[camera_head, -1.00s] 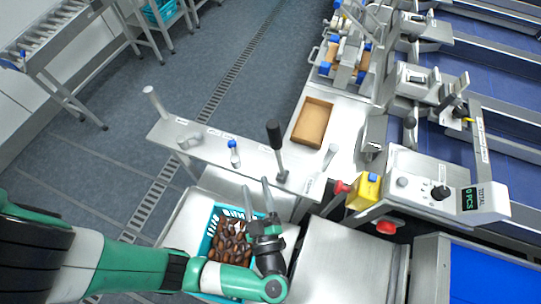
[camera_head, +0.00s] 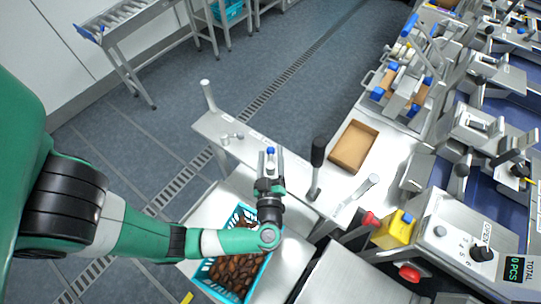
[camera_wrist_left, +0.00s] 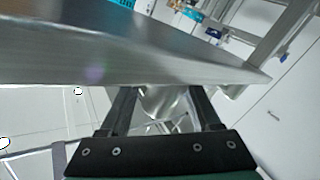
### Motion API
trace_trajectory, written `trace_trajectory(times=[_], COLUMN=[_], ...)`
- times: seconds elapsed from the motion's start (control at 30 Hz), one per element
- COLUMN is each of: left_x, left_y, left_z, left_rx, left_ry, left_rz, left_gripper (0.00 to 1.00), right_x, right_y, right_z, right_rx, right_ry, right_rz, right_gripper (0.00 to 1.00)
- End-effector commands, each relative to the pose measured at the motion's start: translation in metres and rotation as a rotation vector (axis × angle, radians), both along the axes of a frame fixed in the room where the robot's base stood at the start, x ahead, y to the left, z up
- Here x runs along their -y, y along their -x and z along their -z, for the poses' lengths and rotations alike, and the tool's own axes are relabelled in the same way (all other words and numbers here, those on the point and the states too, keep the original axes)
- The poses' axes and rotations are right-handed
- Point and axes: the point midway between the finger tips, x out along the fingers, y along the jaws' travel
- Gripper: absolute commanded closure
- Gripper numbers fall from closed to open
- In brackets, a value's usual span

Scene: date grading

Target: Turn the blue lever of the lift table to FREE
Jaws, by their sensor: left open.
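The blue-tipped lever (camera_head: 270,152) stands on the grey panel (camera_head: 212,125) of the lift table in the head view. My left gripper (camera_head: 269,165) is at this lever, its open fingers one on each side. The head view does not show whether they touch it. In the left wrist view my open fingers (camera_wrist_left: 163,108) are under a broad metal edge (camera_wrist_left: 90,55). A blurred grey metal part lies between them; I cannot tell what it is. The panel's lettering is too small to read. My right gripper is not in view.
A tall black-handled lever (camera_head: 318,152) stands just right of my left gripper. A turquoise crate (camera_head: 227,226) of dates lies below it, partly behind my arm. An open brown box (camera_head: 354,147), a red knob (camera_head: 370,219) and a yellow box (camera_head: 394,230) are to the right.

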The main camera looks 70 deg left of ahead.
Motion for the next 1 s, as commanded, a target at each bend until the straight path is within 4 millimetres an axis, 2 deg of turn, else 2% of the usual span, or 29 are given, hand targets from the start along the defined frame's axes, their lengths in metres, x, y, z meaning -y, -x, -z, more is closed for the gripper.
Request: trace_trajectory(times=[0.27,0.6,0.83,1.0], left_x=[-0.002,-0.002,-0.001,-0.002], left_y=[-0.001,-0.001,-0.002,0.001], left_z=[0.0,0.0,-0.002,-0.003], left_rx=[0.0,0.001,0.002,0.001], left_ry=[0.0,0.001,0.001,0.002], left_rz=[0.0,0.001,-0.011,-0.134], left_gripper=[0.38,0.99,1.0,1.0], right_x=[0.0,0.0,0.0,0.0], right_y=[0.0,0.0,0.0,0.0], right_z=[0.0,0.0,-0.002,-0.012], right_rx=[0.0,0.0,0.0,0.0], right_ry=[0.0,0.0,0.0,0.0], right_rz=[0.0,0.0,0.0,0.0], right_gripper=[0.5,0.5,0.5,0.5])
